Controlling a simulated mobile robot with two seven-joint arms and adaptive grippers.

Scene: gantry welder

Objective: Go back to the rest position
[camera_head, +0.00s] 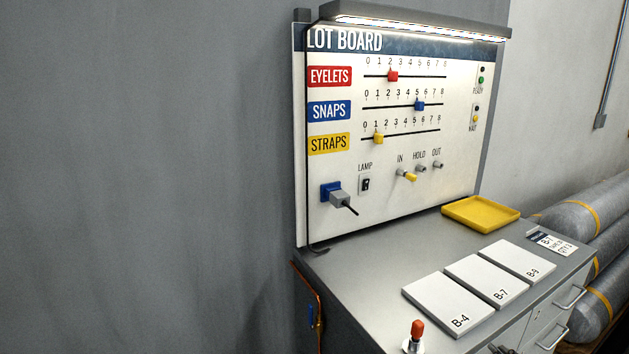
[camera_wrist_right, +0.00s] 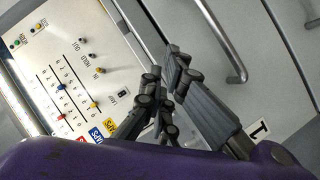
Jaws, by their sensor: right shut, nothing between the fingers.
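My right gripper (camera_wrist_right: 160,85) is in the right wrist view. Its grey jointed fingers are shut with nothing held between them. It appears apart from the lot board and the drawer handles behind it. My purple arm link fills the bottom of that view. In the head view the right gripper cannot be made out clearly. My left gripper shows in neither view. The lot board (camera_head: 460,130) stands upright at the back of the bench. Its red slider (camera_head: 392,76) is at 2, the blue slider (camera_head: 419,105) at 5 and the yellow slider (camera_head: 378,139) at 1.
The grey bench (camera_head: 345,265) carries a yellow tray (camera_head: 480,213), white plates (camera_head: 447,304) and an orange-capped item (camera_head: 417,328). Drawer handles (camera_wrist_right: 222,45) project from the bench front. Wrapped rolls (camera_head: 590,215) lie at right.

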